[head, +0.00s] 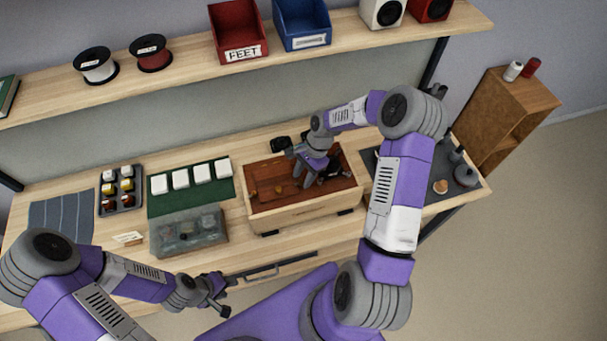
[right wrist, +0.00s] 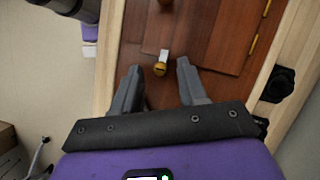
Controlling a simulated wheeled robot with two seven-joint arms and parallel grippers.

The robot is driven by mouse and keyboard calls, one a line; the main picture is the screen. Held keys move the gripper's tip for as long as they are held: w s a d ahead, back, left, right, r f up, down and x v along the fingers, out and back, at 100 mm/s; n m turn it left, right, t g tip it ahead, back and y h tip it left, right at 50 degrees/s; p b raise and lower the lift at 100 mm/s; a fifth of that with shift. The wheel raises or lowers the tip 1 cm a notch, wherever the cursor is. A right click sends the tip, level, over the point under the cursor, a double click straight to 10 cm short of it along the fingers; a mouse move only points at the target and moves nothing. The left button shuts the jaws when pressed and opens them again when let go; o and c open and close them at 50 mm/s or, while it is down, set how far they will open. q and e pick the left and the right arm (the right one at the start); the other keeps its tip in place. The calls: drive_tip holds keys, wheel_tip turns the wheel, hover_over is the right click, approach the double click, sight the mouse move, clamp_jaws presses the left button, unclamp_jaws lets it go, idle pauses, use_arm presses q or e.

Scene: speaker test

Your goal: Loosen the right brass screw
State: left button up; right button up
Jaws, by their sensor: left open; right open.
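A light wooden box (head: 290,212) with a dark red-brown inner panel (head: 262,180) stands on the bench. One brass screw (head: 279,189) shows on the panel, left of my right gripper (head: 311,180). In the right wrist view a brass screw (right wrist: 160,69) with a small pale block beside it lies between the tips of my open right gripper (right wrist: 159,72), with space on both sides. Another brass piece (right wrist: 165,2) is cut off at the top edge. The right gripper hides part of the panel in the head view. My left gripper (head: 222,297) is open and empty at the bench front.
A clear-lidded case (head: 188,232), a green mat (head: 190,203) with white blocks and a dark tray (head: 121,202) of small jars stand left of the box. A dark mat (head: 437,200) with tools lies right. A shelf with bins (head: 238,32) runs above.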

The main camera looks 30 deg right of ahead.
clamp_jaws()
